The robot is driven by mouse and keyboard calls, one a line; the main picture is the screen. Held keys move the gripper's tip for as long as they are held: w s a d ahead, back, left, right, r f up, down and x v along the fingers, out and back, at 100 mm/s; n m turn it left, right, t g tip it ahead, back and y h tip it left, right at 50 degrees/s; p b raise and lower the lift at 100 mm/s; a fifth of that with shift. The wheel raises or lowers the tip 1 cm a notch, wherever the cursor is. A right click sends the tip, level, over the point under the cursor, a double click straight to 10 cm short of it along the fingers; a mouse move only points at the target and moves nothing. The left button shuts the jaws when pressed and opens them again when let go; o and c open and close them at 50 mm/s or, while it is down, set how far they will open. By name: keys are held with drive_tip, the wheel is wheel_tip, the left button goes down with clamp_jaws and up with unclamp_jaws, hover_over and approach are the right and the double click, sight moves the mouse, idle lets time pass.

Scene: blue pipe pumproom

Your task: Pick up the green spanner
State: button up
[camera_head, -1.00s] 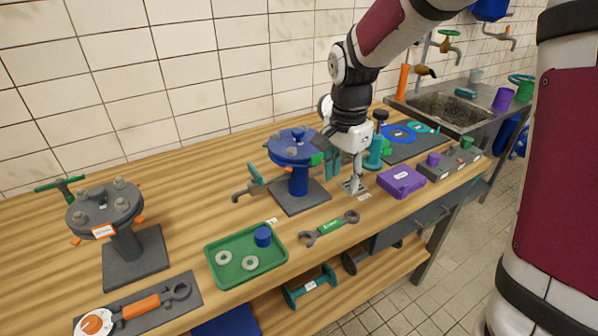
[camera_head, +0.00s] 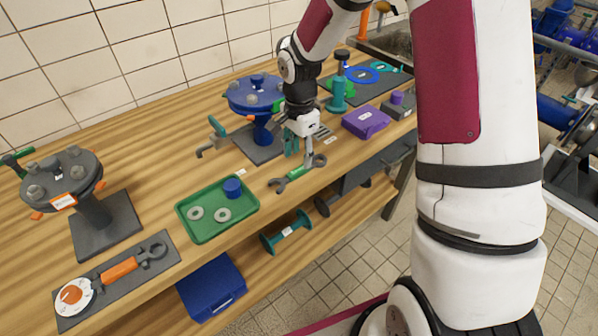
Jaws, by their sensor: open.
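The green spanner (camera_head: 294,174) lies on the wooden bench near its front edge. It has a green middle and grey ends, one jaw at the left and one end at the right. My gripper (camera_head: 300,160) is open and points down above the right part of the spanner. The near finger overlaps the spanner in the picture, so I cannot tell whether it touches. Nothing is between the fingers that I can make out.
A green tray (camera_head: 216,232) with washers and a blue cup lies to the left. A blue flanged stand (camera_head: 262,130) is just behind my gripper. A purple box (camera_head: 366,121) lies to the right. An orange-handled wrench (camera_head: 121,268) lies on a mat at far left.

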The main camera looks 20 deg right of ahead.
sight(299, 170)
wheel_tip(299, 170, down, 5)
drive_tip(key=shift+s+a+r, duration=0.1)
clamp_jaws()
